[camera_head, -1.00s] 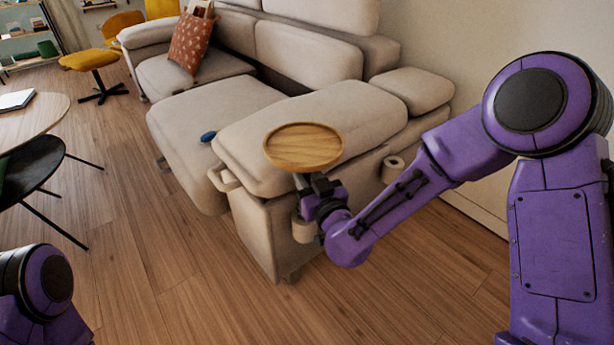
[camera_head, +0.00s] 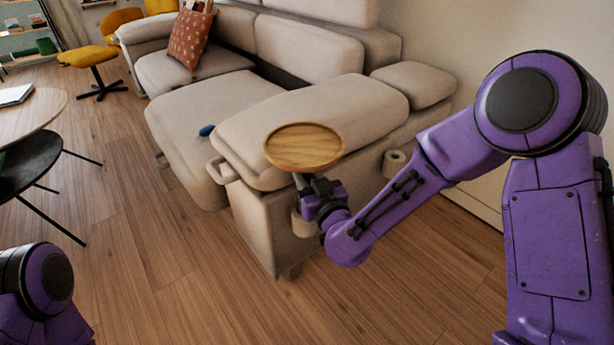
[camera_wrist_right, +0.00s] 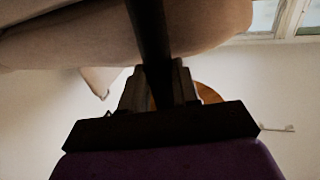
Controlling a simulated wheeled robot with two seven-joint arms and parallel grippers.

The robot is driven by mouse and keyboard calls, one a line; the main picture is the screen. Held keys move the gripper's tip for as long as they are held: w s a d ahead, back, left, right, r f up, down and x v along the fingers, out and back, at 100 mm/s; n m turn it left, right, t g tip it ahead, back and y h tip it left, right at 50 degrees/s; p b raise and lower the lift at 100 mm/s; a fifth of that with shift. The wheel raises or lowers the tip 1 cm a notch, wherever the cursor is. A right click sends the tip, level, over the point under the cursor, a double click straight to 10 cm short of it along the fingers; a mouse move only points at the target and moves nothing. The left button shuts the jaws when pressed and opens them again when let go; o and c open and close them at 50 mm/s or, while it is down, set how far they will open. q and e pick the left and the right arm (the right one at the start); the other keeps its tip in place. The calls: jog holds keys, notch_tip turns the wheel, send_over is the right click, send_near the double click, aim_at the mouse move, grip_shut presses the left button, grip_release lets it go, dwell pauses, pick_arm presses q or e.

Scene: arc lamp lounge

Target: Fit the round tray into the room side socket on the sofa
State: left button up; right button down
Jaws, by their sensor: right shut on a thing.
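The round wooden tray (camera_head: 305,147) is level, on a post below it. My right gripper (camera_head: 318,190) is shut on this post, beside the front end of the sofa (camera_head: 290,117) arm. The wrist view shows the dark post (camera_wrist_right: 150,40) between the fingers (camera_wrist_right: 158,88) and a bit of the tray's wood (camera_wrist_right: 208,94). Two beige sockets are on the outer side of the sofa arm. The nearer socket (camera_head: 303,226) is below my gripper and partly hidden by it; the farther socket (camera_head: 394,163) is behind my forearm and shows an open top. The post's lower end is hidden.
A blue object (camera_head: 207,130) lies on the sofa seat beside the arm. A round table (camera_head: 38,112) and dark chair (camera_head: 30,165) stand at left. The wooden floor (camera_head: 165,255) before the sofa is clear.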

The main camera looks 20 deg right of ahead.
jog(key=shift+f, duration=0.25)
jog(key=c, duration=0.8)
grip_release()
jog(key=shift+o, duration=0.2)
jog(key=shift+s, duration=0.25)
jog(key=s+p, duration=0.5)
jog(key=s, duration=0.5)
jog(key=shift+d, duration=0.45)
